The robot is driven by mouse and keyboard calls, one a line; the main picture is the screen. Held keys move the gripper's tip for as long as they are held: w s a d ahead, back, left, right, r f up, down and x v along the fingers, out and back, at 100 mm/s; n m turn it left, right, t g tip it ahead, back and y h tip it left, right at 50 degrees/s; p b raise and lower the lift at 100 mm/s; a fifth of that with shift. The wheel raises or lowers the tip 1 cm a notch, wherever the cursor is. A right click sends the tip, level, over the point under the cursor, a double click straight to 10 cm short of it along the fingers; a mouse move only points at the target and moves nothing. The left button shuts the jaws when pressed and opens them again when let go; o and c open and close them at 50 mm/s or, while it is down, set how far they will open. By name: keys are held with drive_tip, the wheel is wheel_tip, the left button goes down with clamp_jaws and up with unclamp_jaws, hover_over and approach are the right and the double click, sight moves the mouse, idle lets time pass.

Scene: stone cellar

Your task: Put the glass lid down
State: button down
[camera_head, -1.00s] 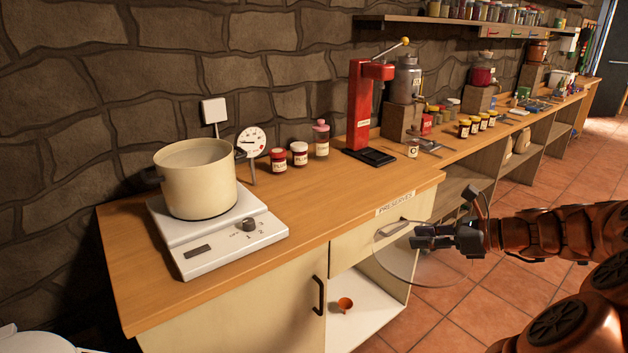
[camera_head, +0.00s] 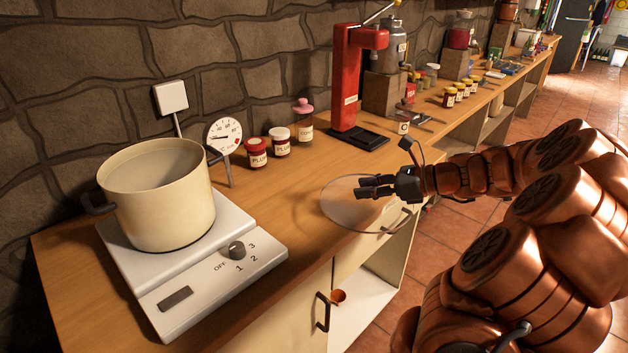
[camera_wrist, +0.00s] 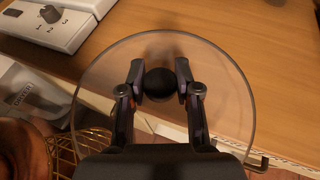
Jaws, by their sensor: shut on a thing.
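The glass lid (camera_head: 340,207) is a clear round disc in my gripper (camera_head: 374,187), seen over the counter's front edge in the head view. In the wrist view the lid (camera_wrist: 100,82) spreads below the fingers, and its dark round knob (camera_wrist: 159,84) sits between the fingertips of my gripper (camera_wrist: 159,83). The gripper is shut on the knob. Part of the lid is over the wooden top and part extends past the front edge. I cannot tell whether the lid touches the counter.
A cream pot (camera_head: 160,195) stands uncovered on a white hotplate (camera_head: 210,275) at the left. Plum jars (camera_head: 257,155), a dial gauge (camera_head: 224,136) and a red press (camera_head: 352,85) stand behind. Bare wooden counter (camera_head: 285,205) lies between hotplate and lid. An orange cup (camera_head: 338,296) sits in the open cabinet below.

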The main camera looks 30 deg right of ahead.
drive_tip(key=w+a, duration=0.1)
drive_tip(key=w, duration=0.3)
drive_tip(key=w+a, duration=0.1)
drive_tip(key=w, duration=0.3)
drive_tip(key=w+a+f, duration=0.1)
drive_tip(key=w, duration=0.3)
drive_tip(key=shift+a+p, duration=0.3)
drive_tip(key=f, duration=0.1)
drive_tip(key=w+f, duration=0.1)
drive_tip(key=shift+a+f, duration=0.1)
drive_tip(key=shift+f, duration=0.7)
drive_tip(key=shift+f, duration=0.15)
drive_tip(key=c, duration=0.8)
unclamp_jaws()
